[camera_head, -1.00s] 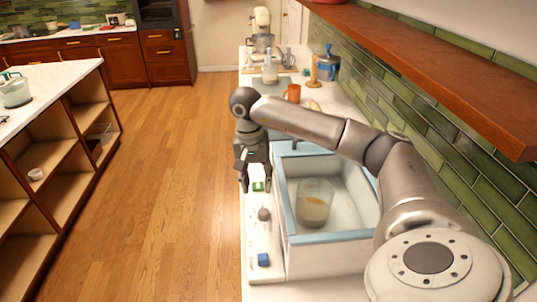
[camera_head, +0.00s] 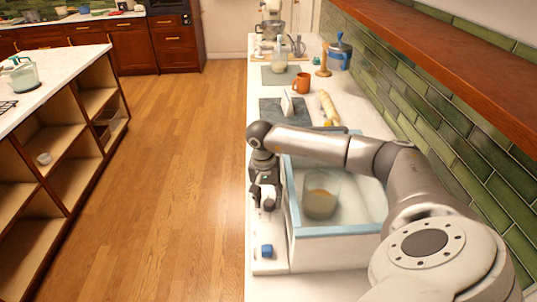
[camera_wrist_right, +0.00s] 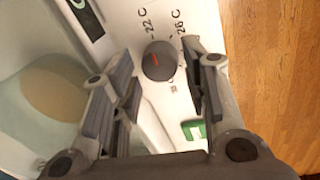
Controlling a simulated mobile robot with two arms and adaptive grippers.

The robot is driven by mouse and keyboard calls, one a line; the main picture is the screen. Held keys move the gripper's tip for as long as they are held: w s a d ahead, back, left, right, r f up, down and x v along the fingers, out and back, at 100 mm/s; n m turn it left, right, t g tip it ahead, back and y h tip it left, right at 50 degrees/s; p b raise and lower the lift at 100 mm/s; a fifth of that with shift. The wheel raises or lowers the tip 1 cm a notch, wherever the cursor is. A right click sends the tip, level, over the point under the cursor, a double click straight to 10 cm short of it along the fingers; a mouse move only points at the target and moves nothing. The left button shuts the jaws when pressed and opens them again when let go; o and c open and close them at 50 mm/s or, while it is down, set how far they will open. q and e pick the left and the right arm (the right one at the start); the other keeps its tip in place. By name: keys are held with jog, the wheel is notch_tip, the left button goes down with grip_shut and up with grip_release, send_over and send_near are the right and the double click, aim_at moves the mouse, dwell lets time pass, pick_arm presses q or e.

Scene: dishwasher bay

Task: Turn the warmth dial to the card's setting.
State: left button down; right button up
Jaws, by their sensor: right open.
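The warmth dial (camera_wrist_right: 158,62) is a round dark grey knob with a short red mark on its left side, seen in the right wrist view. The labels 22 C (camera_wrist_right: 150,22) and 26 C (camera_wrist_right: 182,22) are printed beside it; another label is partly hidden by a finger. My right gripper (camera_wrist_right: 156,66) is open, with one finger on each side of the dial and a visible gap to both. In the head view my right gripper (camera_head: 264,198) hides the dial. A small upright white card (camera_head: 286,104) stands farther back; its writing is unreadable. My left gripper is out of view.
A blue-rimmed white basin (camera_head: 340,234) holding a clear container (camera_head: 320,196) stands beside the control strip. A green switch (camera_wrist_right: 193,131) and a blue button (camera_head: 266,251) flank the dial. A grey mat (camera_head: 270,112), orange mug (camera_head: 301,83) and rolling pin (camera_head: 328,108) lie beyond.

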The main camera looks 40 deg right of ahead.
jog(key=shift+f, duration=0.8)
jog(key=c, duration=0.7)
jog(key=shift+f+m+b, duration=0.15)
jog(key=shift+m+b, duration=1.25)
jog(key=shift+m, duration=0.3)
jog(key=shift+c, duration=0.2)
jog(key=m+b, duration=0.2)
jog(key=m, duration=0.2)
jog(key=shift+d+y, duration=0.1)
jog(key=shift+y, duration=0.2)
jog(key=shift+w+r+m, duration=0.1)
jog(key=shift+r+m, duration=0.1)
jog(key=shift+m, duration=0.1)
